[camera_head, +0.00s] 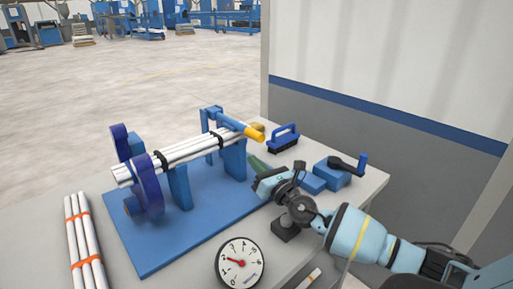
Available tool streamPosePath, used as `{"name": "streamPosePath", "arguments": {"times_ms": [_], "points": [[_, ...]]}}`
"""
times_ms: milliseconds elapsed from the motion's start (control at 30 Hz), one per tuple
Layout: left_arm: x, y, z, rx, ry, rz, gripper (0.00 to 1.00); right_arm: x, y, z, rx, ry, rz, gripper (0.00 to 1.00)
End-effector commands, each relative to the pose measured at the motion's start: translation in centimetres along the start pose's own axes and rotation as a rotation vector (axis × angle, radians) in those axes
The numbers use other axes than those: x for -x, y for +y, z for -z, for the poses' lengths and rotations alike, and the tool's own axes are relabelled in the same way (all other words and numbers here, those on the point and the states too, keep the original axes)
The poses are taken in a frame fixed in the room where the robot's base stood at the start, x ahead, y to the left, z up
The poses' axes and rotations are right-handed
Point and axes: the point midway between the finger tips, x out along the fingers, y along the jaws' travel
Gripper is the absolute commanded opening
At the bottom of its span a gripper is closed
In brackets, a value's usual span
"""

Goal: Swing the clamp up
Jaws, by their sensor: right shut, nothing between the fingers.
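A blue clamp frame (207,119) with an orange-yellow handle (240,125) stands at the far end of a blue pipe rack. The handle lies sloping down to the right across the far end of the bundle of white pipes (187,150). Dark bands wrap the pipes, which rest on blue supports (181,186). My right gripper (262,170) is shut and empty, low beside the right-hand support, below and apart from the handle. Its fingertips are small and hard to make out. My left gripper is not in view.
The rack's blue base plate (160,243) lies on a grey table. A round gauge (239,262) is at the front, and white pipes with orange bands (83,240) lie at left. A blue-handled brush (283,138) and a blue block with a crank (333,174) sit at right.

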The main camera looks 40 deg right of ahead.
Motion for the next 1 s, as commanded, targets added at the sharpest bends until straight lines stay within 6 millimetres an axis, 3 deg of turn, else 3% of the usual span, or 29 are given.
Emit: {"name": "streamPosePath", "arguments": {"times_ms": [67, 133, 300, 667, 1000], "points": [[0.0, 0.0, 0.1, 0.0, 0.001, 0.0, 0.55, -1.3, 0.1, -0.2, 0.0, -0.004, 0.0, 0.0], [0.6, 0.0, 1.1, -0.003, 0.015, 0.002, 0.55, -1.4, 0.1, -1.8, 0.002, -0.004, -0.002, 0.0], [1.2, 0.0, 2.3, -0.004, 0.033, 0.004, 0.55, -1.8, 0.1, -3.5, 0.0, -0.004, -0.001, 0.0], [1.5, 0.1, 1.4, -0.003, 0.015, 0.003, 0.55, -1.9, 0.0, -3.9, 0.0, 0.001, 0.001, 0.0], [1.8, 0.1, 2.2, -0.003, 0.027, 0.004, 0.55, -1.9, 0.0, -4.7, 0.0, -0.002, 0.0, 0.0]]}}
